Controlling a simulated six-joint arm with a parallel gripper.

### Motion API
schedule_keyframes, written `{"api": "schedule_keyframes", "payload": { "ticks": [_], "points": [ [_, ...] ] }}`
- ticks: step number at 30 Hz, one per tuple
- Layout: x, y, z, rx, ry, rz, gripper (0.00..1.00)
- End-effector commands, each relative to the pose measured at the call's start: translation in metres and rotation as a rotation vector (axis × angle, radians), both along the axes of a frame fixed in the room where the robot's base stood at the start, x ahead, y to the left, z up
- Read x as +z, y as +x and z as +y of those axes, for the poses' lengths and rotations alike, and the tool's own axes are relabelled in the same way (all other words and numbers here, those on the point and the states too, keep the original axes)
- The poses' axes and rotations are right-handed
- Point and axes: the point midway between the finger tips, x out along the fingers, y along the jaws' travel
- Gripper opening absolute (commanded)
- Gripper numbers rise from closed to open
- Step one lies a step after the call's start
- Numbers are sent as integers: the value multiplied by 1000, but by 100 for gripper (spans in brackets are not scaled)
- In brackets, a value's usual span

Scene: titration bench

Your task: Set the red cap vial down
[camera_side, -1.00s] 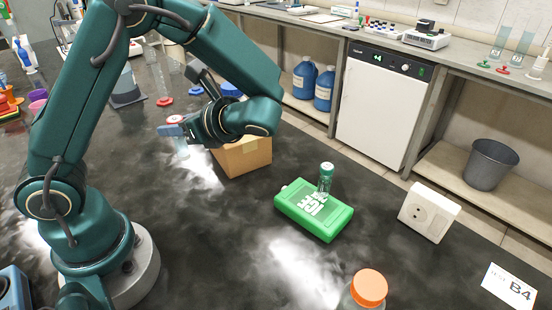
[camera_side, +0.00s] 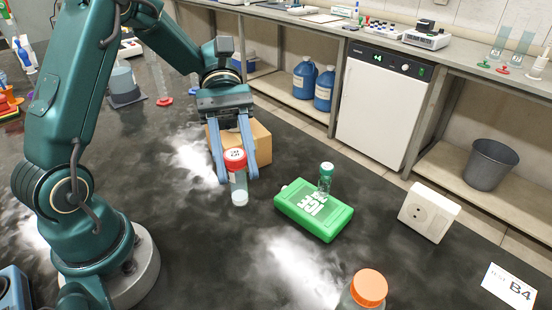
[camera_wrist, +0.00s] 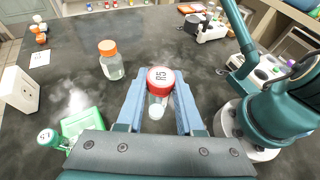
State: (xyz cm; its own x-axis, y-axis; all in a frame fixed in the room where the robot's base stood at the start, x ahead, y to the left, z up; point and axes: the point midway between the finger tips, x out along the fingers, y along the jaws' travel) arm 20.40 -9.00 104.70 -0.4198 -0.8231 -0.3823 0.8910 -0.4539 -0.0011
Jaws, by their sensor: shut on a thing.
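The red cap vial (camera_side: 237,176) is upright, a clear body with whitish contents at its bottom and a red cap with a white marked top. My gripper (camera_side: 235,180) points down with its two blue fingers on either side of the vial, shut on it. In the wrist view the vial (camera_wrist: 159,90) sits between the fingertips (camera_wrist: 158,95), its cap marking partly readable. Its base appears close to the dark bench top (camera_side: 215,255); I cannot tell whether it touches.
A cardboard box (camera_side: 262,143) stands behind my gripper. An orange-capped bottle (camera_side: 367,290) is at the front. A white socket box (camera_side: 429,212) stands far right. Bench between is clear.

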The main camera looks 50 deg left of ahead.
Motion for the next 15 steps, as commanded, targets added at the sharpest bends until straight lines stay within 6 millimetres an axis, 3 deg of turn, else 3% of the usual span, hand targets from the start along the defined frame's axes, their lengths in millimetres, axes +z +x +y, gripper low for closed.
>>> {"api": "schedule_keyframes", "payload": {
  "ticks": [5,15],
  "points": [
    [-1,8,-9,83,-3,1,0],
    [-44,-15,-77,76,-1,7,0]
  ]
}}
